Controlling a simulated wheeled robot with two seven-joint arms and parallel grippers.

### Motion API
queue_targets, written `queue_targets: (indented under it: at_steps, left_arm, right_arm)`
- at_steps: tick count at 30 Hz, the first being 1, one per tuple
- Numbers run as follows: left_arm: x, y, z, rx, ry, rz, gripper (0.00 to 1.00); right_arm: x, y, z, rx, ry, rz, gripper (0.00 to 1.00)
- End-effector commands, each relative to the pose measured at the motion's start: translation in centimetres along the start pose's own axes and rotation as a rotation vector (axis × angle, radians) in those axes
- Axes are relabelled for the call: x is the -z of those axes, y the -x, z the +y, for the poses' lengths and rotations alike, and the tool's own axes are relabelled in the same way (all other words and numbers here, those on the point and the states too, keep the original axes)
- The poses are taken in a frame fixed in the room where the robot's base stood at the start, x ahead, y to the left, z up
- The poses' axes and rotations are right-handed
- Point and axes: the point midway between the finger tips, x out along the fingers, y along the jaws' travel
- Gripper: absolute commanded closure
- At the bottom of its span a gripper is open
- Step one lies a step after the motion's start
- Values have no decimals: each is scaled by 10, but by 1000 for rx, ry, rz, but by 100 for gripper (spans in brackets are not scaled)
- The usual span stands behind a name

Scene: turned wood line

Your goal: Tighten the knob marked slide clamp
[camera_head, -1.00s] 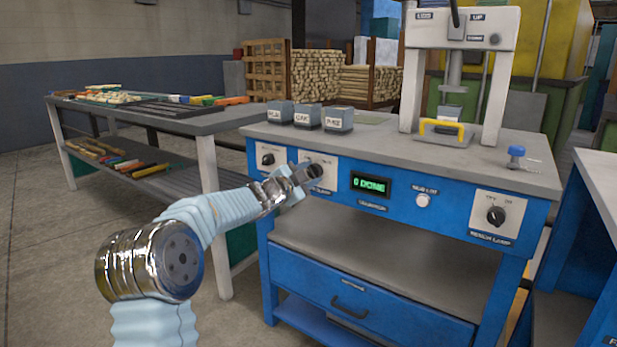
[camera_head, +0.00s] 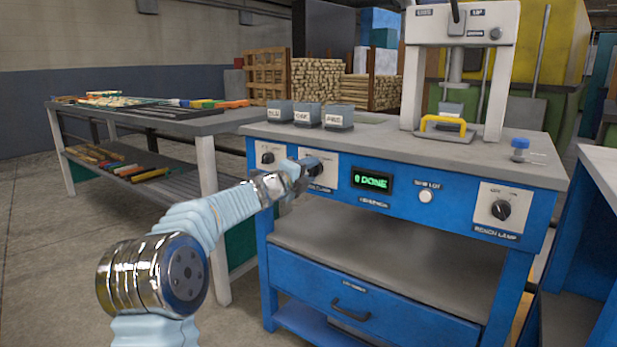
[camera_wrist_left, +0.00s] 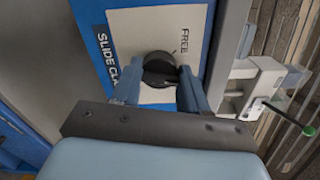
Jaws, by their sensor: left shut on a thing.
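The slide clamp knob (camera_wrist_left: 160,69) is round and black, on a white plate (camera_wrist_left: 190,25) marked "FREE", with the label "SLIDE CL..." (camera_wrist_left: 107,55) partly hidden. My left gripper (camera_wrist_left: 160,88) reaches the plate and is shut on the knob, one finger on each side of it. In the head view my left gripper (camera_head: 305,172) is at the blue front panel, over the second knob plate from the left (camera_head: 322,163), and hides part of it. My right gripper is not in view.
The display (camera_head: 371,181) reads "0 DONE". A white button (camera_head: 425,196) and the bench lamp knob (camera_head: 501,210) sit to its right. Labelled grey bins (camera_head: 308,116) and a press with a yellow handle (camera_head: 443,124) stand on the bench.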

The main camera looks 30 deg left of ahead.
Motion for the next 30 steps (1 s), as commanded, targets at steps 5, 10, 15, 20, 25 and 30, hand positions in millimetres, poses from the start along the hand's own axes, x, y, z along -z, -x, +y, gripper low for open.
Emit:
queue_targets:
  at_steps: [5, 10, 15, 20, 25, 30]
  left_arm:
    - [1, 0, 3, -2, -163, 1, 87]
    - [2, 0, 3, -1, -304, 2, 87]
    - [1, 0, 3, -3, -416, 2, 87]
    - [2, 0, 2, -3, -493, 3, 87]
    - [2, 0, 1, -2, -540, 3, 87]
    - [2, 0, 1, -3, -559, 3, 87]
  right_arm:
    - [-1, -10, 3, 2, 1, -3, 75]
    - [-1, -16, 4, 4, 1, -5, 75]
    - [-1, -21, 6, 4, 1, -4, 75]
    - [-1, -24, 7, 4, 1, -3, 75]
    - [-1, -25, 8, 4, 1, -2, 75]
    - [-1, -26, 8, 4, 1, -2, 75]
